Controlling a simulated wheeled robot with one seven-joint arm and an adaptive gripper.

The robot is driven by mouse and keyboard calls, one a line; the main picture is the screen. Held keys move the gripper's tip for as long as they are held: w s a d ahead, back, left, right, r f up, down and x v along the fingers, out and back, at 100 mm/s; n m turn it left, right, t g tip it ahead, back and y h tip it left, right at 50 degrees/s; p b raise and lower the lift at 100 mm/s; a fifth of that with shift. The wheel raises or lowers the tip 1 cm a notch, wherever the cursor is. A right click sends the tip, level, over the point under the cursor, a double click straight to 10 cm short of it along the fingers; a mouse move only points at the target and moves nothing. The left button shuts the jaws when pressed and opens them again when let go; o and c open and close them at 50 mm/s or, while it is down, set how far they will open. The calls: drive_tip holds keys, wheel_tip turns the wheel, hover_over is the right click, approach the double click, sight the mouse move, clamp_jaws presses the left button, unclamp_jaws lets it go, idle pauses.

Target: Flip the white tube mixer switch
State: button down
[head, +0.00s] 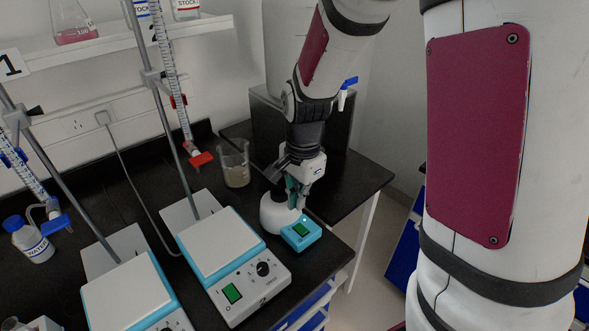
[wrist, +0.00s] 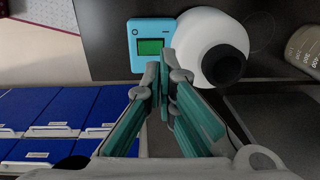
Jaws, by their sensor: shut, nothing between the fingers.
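The white tube mixer (head: 271,215) stands near the front edge of the black bench, with a rounded white body. In the wrist view the mixer (wrist: 205,30) shows a black round top (wrist: 223,65). A light-blue box with a green screen (head: 303,236) sits right beside it; it also shows in the wrist view (wrist: 134,45). My gripper (head: 297,203) is shut and empty, pointing down at the mixer and blue box. In the wrist view its fingertips (wrist: 162,70) overlap the gap between them. I cannot tell whether they touch. No switch is clearly visible; the fingers may hide it.
A hotplate stirrer (head: 255,290) stands left of the mixer, with another (head: 130,290) further left. A glass beaker (head: 235,165) stands behind the mixer. Burette stands rise at the left. A dark box (head: 340,125) is behind my gripper. Blue drawers (wrist: 50,110) lie below the bench edge.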

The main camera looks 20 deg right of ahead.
wheel_tip(320, 180, up, 7)
drive_tip(key=w, duration=0.1)
drive_tip(key=shift+r, duration=0.15)
drive_tip(key=shift+a, duration=0.1)
idle(0.3)
